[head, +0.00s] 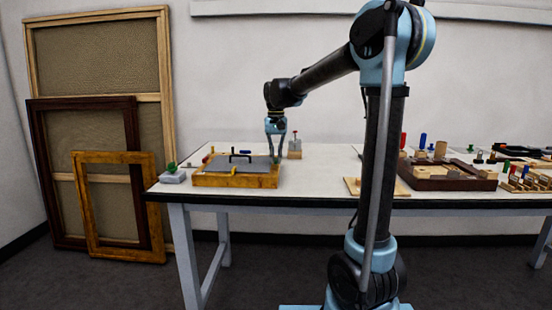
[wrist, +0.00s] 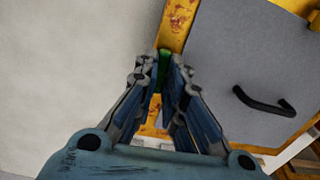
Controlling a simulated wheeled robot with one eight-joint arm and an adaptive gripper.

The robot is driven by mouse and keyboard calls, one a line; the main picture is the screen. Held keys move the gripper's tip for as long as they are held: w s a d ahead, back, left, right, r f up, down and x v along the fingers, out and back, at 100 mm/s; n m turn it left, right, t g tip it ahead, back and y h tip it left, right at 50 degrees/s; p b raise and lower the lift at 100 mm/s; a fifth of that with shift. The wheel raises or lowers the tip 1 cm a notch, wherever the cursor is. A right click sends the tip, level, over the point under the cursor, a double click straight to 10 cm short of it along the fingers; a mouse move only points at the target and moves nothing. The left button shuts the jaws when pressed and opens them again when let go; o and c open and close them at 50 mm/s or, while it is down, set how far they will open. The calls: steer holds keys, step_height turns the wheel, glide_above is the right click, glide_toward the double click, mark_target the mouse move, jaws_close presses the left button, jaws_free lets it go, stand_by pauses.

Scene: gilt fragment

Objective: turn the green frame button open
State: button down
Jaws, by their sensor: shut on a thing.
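The gilt frame (head: 235,181) lies flat on the table with a grey backing panel (head: 240,166) and a black handle (head: 240,154) on it. In the wrist view the green frame button (wrist: 164,62) is a narrow green strip at the frame's rail (wrist: 178,22), beside the grey panel's edge. Most of it is hidden by my fingers, so I cannot tell its exact angle. My gripper (wrist: 163,78) points down and is shut on the green button. In the head view my gripper (head: 277,158) is at the frame's right end, where the button cannot be made out.
A grey block with a green knob (head: 172,174) stands left of the frame. A block with a red-topped post (head: 295,147) stands behind my gripper, to its right. A dark tray (head: 450,182) with blocks is farther right. The table's front edge is close to the frame.

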mark_target(276, 159)
steer(key=shift+w+m, duration=0.1)
steer(key=shift+m, duration=0.3)
steer(key=c, duration=1.7)
jaws_free()
steer(key=shift+r, duration=0.1)
step_height(276, 159, up, 12)
steer(key=shift+f, duration=0.2)
